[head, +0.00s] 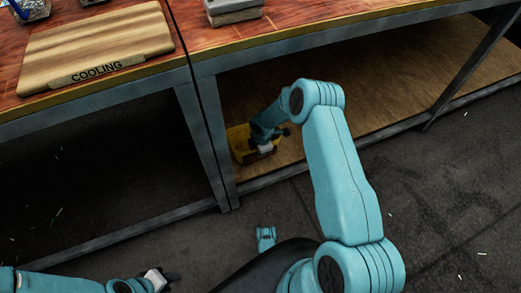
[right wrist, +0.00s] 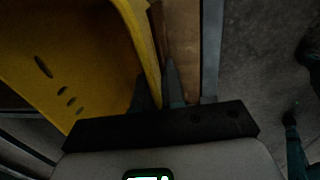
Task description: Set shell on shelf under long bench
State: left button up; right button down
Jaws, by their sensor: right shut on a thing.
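The yellow shell (head: 238,138) is on the wooden lower shelf (head: 375,85) under the long bench, near its left end by the leg. My right gripper (head: 266,150) is at the shell, partly hiding it. In the right wrist view the shell (right wrist: 75,55) fills the left side, and its wall runs between the two fingers of my right gripper (right wrist: 158,92), which is shut on it. Whether the shell rests fully on the shelf is hard to tell. My left gripper (head: 168,279) is low at the bottom left, away from the shell; its finger gap is unclear.
A wooden board marked COOLING (head: 100,45) lies on the left bench top. A grey block (head: 233,10) sits on the long bench. Metal bench legs (head: 205,140) stand just left of the shell. The shelf to the right is clear.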

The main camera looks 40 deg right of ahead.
pick_arm(q)
jog(key=shift+f+b, duration=0.45)
jog(key=shift+f, duration=0.1)
pick_arm(e)
jog(key=shift+f, duration=0.55)
jog(key=c, duration=1.1)
grip_release()
jog(key=shift+c, duration=0.2)
pick_arm(q)
jog(key=shift+w, duration=0.1)
